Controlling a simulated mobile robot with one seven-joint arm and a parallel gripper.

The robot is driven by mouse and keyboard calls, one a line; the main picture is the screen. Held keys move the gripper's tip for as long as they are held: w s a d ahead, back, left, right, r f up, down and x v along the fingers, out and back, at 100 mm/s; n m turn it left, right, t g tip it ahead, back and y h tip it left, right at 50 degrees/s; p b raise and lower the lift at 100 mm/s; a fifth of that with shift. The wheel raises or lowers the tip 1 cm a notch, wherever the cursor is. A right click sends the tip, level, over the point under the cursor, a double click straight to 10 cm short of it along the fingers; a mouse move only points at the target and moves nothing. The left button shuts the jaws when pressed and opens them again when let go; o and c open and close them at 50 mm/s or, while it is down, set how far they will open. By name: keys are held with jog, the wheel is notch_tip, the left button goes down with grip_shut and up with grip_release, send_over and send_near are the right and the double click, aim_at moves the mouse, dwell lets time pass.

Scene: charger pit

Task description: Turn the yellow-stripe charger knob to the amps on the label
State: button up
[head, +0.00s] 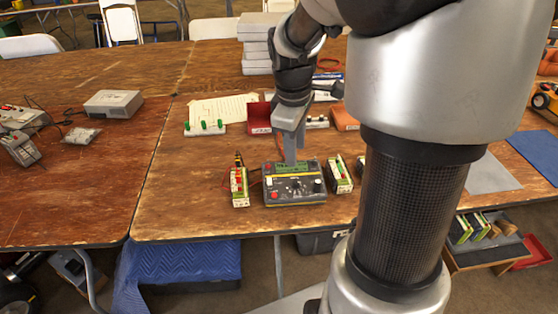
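A dark grey charger (312,198) sits near the front edge of the wooden table, with a thin yellow stripe on its face. A knob (295,185) shows mid-panel; its pointer setting is too small to read. The panel also has a red button and a pale round part. My gripper (290,160) points down over the charger's back part, close to its green display area and behind the knob. From this angle I cannot tell whether its fingers are apart or whether they touch the charger. No amps label is legible.
Battery packs stand close on both sides, one left (239,188) and one right (340,175). My arm hides the table's right part.

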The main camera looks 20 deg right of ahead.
aim_at(296, 182)
jog(key=f+b, duration=0.1)
jog(key=f, duration=0.3)
jog(key=w+d+f+b, duration=0.1)
jog(key=f, duration=0.3)
jog(key=f+b, duration=0.1)
jog(key=f, duration=0.3)
jog(key=shift+w+d, duration=0.15)
jog(key=shift+w, duration=0.05)
grip_shut()
